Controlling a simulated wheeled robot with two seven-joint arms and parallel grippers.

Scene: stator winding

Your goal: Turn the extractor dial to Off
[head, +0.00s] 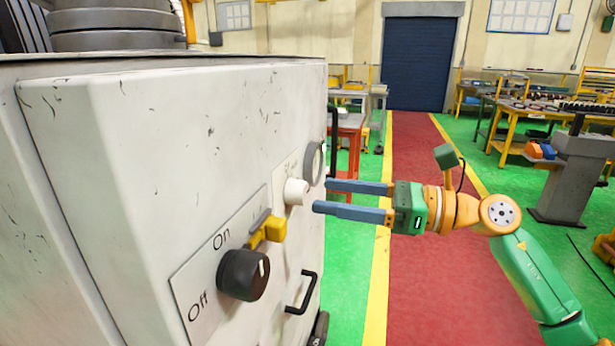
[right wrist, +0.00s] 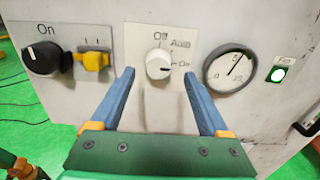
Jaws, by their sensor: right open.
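Two dials are on the front of the pale cabinet (head: 160,150). The white dial (right wrist: 158,66) has a plate marked Off, Auto and what looks like On; its mark seems to point right, toward On. The white dial also shows in the head view (head: 296,192). The black dial (head: 244,275) is nearer, on a plate marked On and Off. No label I can read says extractor. My right gripper (head: 320,196) is open and empty, its blue fingers pointing at the cabinet. In the right wrist view its fingertips flank the white dial without visible contact. My left gripper is not in view.
A yellow latch (head: 267,230) sits beside the black dial. A round gauge (right wrist: 230,70) and a lit green button (right wrist: 278,74) are right of the white dial. A black handle (head: 302,292) sticks out below. The red walkway (head: 415,150) behind my arm is clear.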

